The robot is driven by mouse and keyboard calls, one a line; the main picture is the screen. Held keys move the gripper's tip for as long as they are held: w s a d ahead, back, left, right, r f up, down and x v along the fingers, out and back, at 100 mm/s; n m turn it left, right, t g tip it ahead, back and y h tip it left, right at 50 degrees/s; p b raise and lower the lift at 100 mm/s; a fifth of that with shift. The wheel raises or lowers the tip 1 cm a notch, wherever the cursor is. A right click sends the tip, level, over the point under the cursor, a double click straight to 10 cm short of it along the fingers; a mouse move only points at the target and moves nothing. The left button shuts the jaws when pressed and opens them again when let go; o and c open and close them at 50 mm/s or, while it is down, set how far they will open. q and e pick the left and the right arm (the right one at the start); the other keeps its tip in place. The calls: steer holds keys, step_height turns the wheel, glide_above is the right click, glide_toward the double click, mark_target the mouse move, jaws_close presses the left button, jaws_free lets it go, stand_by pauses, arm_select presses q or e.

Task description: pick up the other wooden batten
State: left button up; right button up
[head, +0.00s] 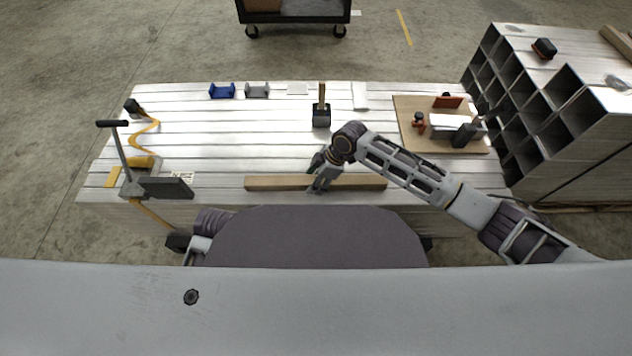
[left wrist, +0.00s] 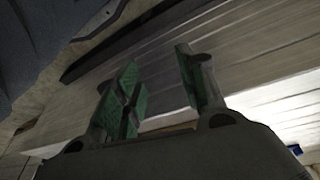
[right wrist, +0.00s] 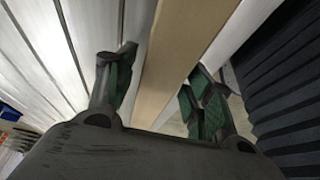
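A long pale wooden batten (head: 262,183) lies along the near edge of the slatted aluminium bench top. My right gripper (head: 320,178) is over the middle of it, pointing down. In the right wrist view the batten (right wrist: 185,50) runs between the open fingers of the right gripper (right wrist: 162,95), with a gap visible on both sides. My left gripper (left wrist: 155,90) is open and empty, low beside pale metal boards. Another wooden piece (head: 618,40) shows at the far right, on top of the stacked aluminium profiles.
A mallet (head: 321,116) stands behind the batten. A brown board (head: 408,133) with tools lies right of it. Blue (head: 222,91) and grey (head: 257,91) holders stand at the back. A grey stand with a handle (head: 140,186) is at the left.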

jaws_close()
steer(key=shift+r, duration=0.1)
steer(key=shift+r, duration=0.5)
arm_select(q)
steer(key=shift+g+y, duration=0.3)
steer(key=shift+g, duration=0.1)
steer(key=f+p, duration=0.1)
steer(key=f, duration=0.1)
steer(key=a+f+p, duration=0.1)
steer(key=f+p, duration=0.1)
steer(key=shift+s, duration=0.15)
arm_select(e)
step_height(320, 180, up, 9)
steer(key=shift+f, duration=0.1)
